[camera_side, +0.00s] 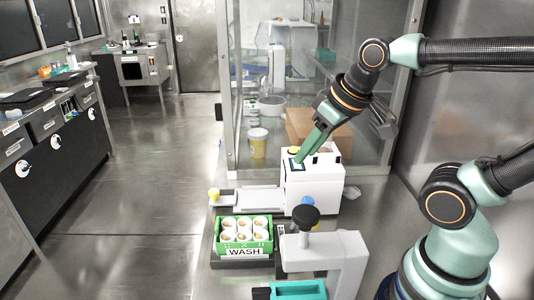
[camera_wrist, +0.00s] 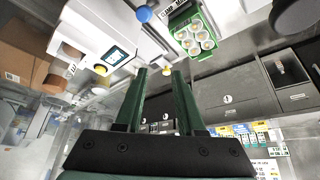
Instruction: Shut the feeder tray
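The feeder tray (camera_side: 250,198) is a flat pale tray sticking out to the left from a white boxy machine (camera_side: 318,185), with a yellow knob (camera_side: 213,194) at its outer end. The tray is pulled out. In the wrist view the yellow knob (camera_wrist: 167,69) shows beyond and between my fingertips. My gripper (camera_side: 298,160) points down at the machine's screen side in the side view; whether it touches cannot be told. In the wrist view my gripper's (camera_wrist: 160,72) two green fingers stand apart with nothing held between them.
A yellow tub (camera_side: 258,143) and cardboard box (camera_side: 310,130) are behind.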

